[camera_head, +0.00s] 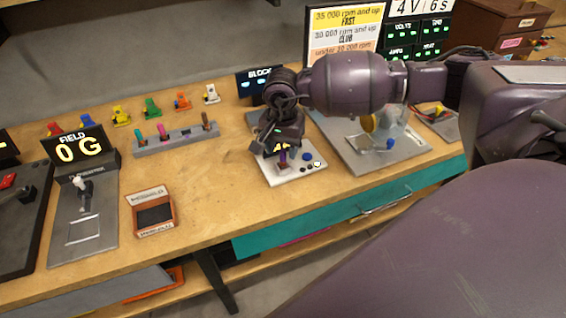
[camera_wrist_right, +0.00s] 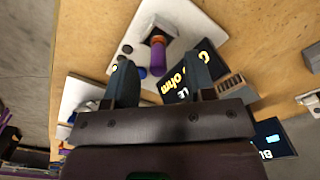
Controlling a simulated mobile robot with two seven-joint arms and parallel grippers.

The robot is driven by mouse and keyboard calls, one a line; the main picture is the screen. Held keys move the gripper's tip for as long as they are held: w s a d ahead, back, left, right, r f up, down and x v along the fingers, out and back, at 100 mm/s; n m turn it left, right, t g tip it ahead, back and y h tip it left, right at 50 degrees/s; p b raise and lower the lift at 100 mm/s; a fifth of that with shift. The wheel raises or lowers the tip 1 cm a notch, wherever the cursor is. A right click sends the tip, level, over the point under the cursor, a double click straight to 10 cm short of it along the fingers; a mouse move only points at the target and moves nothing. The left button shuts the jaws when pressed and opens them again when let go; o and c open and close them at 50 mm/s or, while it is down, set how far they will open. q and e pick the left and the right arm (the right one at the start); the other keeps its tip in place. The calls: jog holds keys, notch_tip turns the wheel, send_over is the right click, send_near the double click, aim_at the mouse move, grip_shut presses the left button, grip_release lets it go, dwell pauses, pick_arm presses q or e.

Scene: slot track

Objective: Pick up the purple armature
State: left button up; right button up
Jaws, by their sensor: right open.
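The purple armature (camera_wrist_right: 158,58) shows in the wrist view as a short purple cylinder with an orange-red end, at a small white block on a white tester board (camera_wrist_right: 200,22). In the head view the purple armature (camera_head: 283,156) is small and partly covered by my gripper, and the white board (camera_head: 300,172) lies under it. My right gripper (camera_head: 280,143) is open just above the board. In the wrist view its two fingers (camera_wrist_right: 157,62) lie on either side of the armature, with gaps on both sides. I cannot tell how deep they reach. My left gripper is not in view.
A lit tester display (camera_wrist_right: 192,75) stands close to the right finger. A grey rack (camera_head: 175,139) with several coloured pieces is to the left, and a grey motor plate (camera_head: 385,158) to the right. Bare wooden bench (camera_head: 215,175) lies between the rack and the board.

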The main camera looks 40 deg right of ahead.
aim_at(283, 151)
jog(key=shift+f, duration=1.95)
grip_shut()
